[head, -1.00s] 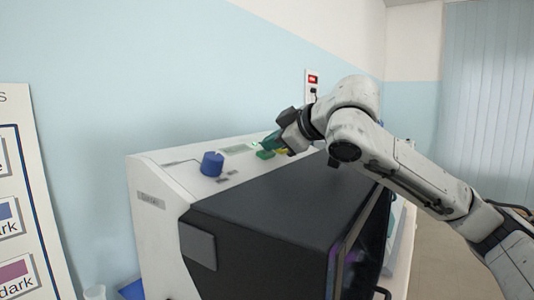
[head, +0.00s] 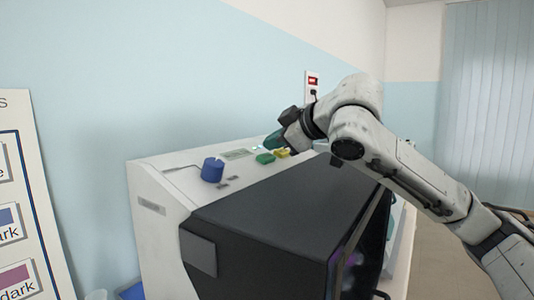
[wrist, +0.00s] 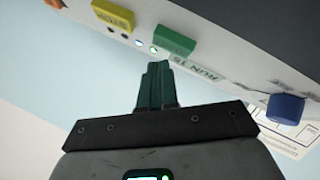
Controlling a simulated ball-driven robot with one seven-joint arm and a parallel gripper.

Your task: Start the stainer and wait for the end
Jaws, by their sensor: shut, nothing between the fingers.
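The stainer (head: 160,206) is a white machine with a dark cover (head: 270,205) and a sloped control panel on top. A green button (head: 265,158), a yellow button (head: 282,153) and a blue knob (head: 212,169) sit on the panel. The wrist view shows the green button (wrist: 174,40) beside a label reading RUN 15, the yellow button (wrist: 113,16), the blue knob (wrist: 285,109) and small lights (wrist: 153,49), one greenish. My gripper (head: 273,140) is shut and empty, its green fingertips (wrist: 158,66) close to the green button, seemingly apart from it.
A grey-green display (head: 236,154) lies between the knob and the buttons. A wall socket with a red switch (head: 313,80) is behind my arm. A poster (head: 24,215) stands at the left. A blue item (head: 132,291) lies at the machine's lower left.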

